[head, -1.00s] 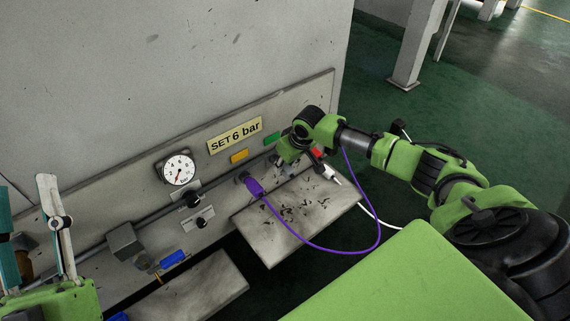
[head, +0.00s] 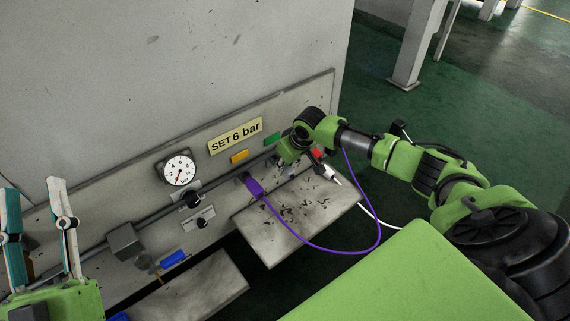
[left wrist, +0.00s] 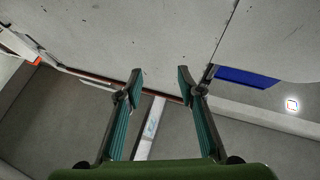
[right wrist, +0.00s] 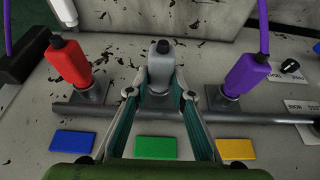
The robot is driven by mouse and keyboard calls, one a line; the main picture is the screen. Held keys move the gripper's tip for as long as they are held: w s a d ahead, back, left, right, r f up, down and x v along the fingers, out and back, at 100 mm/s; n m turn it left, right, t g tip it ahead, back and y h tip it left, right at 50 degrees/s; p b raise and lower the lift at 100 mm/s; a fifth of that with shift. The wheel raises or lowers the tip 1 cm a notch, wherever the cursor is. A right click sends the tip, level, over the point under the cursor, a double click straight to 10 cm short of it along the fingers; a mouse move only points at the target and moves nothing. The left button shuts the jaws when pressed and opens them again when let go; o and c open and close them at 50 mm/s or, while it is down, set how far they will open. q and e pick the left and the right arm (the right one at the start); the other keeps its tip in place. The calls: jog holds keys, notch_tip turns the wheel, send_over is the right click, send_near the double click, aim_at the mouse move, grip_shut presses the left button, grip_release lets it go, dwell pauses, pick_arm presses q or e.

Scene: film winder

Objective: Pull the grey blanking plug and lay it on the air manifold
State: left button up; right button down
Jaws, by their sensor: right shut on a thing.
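The grey blanking plug (right wrist: 161,60) stands upright between the red and purple connectors in the right wrist view. My right gripper (right wrist: 161,76) is shut on it, one finger on each side. The plug appears at its port on the grey pipe (right wrist: 260,117); the fingers partly cover its lower end, so I cannot tell how deep it sits. In the head view my right gripper (head: 289,153) is at the panel's right end and hides the plug. My left gripper (head: 34,186) is open and empty at the far left; it also shows open in the left wrist view (left wrist: 160,73).
A purple connector (head: 254,188) with a looping hose and a red connector (right wrist: 69,62) flank the plug. A stained shelf (head: 290,222) juts out below. A gauge (head: 179,170) and several knobs are on the panel to the left.

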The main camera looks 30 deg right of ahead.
aim_at(290, 171)
jog(key=shift+s+f+p, duration=0.1)
jog(key=shift+s+p, duration=0.3)
jog(key=shift+s, duration=0.05)
jog(key=shift+s+d+p, duration=0.1)
jog(key=shift+s+p, duration=0.05)
jog(key=shift+p, duration=0.2)
jog(key=shift+s, duration=0.15)
jog(key=shift+s+p, duration=0.35)
jog(key=shift+p, duration=0.4)
jog(key=shift+s+p, duration=0.2)
jog(key=shift+p, duration=0.1)
pick_arm(q)
notch_tip(290, 171, down, 20)
jog(key=a+g+y, duration=0.2)
jog(key=g+y, duration=0.1)
jog(key=g, duration=0.7)
jog(key=shift+a+r+y, duration=0.15)
jog(key=shift+a+y, duration=0.1)
jog(key=shift+y, duration=0.05)
pick_arm(e)
jog(key=shift+s, duration=0.15)
dwell(2.6)
pick_arm(q)
jog(key=shift+w+g, duration=0.1)
jog(key=shift+g, duration=0.2)
